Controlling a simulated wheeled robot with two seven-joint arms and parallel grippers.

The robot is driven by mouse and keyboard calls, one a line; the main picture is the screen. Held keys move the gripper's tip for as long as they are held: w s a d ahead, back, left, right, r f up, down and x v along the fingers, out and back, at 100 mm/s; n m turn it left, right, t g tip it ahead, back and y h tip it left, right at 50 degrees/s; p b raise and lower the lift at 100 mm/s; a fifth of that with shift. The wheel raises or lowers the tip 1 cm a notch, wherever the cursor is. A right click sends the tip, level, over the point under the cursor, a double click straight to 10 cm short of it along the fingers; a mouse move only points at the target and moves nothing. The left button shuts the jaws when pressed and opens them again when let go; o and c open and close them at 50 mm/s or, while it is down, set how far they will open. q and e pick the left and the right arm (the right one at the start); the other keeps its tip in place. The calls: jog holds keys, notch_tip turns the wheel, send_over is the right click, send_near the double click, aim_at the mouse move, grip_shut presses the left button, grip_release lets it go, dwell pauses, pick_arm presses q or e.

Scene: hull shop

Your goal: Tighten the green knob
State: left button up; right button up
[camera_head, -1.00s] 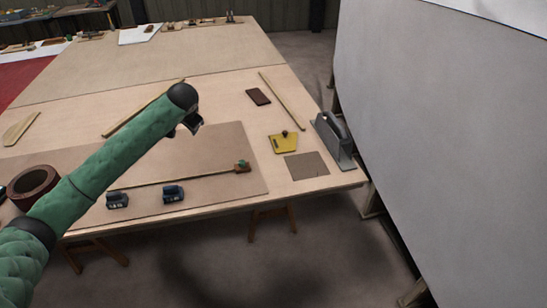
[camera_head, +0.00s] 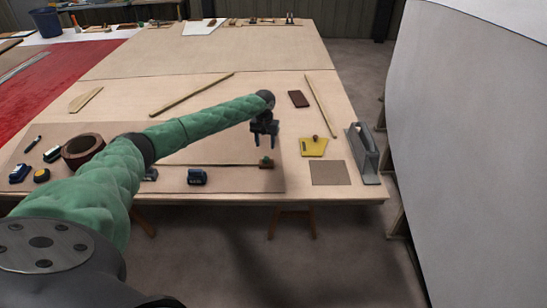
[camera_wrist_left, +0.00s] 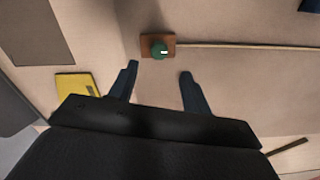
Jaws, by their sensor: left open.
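The green knob (camera_head: 266,160) sits on a small brown wooden block (camera_head: 267,167) near the front edge of the table. A thin wooden strip (camera_head: 225,164) runs left from the block. My left gripper (camera_head: 264,143) is open and empty, above and slightly behind the knob in the head view. In the left wrist view the knob (camera_wrist_left: 159,50) lies ahead of the two fingertips (camera_wrist_left: 158,70), roughly centred between them, with nothing between the fingers. My right gripper is in neither view.
A yellow scraper (camera_head: 313,147), a brown square sheet (camera_head: 330,173) and a grey trowel-like tool (camera_head: 363,153) lie right of the knob. A large pale panel (camera_head: 460,150) stands right of the table.

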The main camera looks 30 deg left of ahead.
aim_at(266, 158)
pick_arm(q)
jog(key=shift+f, duration=0.1)
jog(key=shift+w+d+f+p, duration=0.1)
jog(key=shift+d+f+p, duration=0.1)
jog(key=shift+f+p, duration=0.15)
notch_tip(266, 158, down, 6)
jog(key=shift+a+r+p, duration=0.15)
jog(key=shift+r+p, duration=0.1)
jog(key=shift+p, duration=0.75)
jog(key=shift+f, duration=0.7)
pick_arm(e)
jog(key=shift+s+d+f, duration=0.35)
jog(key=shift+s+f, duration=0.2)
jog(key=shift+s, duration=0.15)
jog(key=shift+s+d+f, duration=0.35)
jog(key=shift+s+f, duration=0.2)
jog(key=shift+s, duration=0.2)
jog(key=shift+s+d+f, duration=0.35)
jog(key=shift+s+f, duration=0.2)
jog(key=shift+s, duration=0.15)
pick_arm(q)
jog(key=shift+c, duration=0.4)
jog(key=c, duration=0.9)
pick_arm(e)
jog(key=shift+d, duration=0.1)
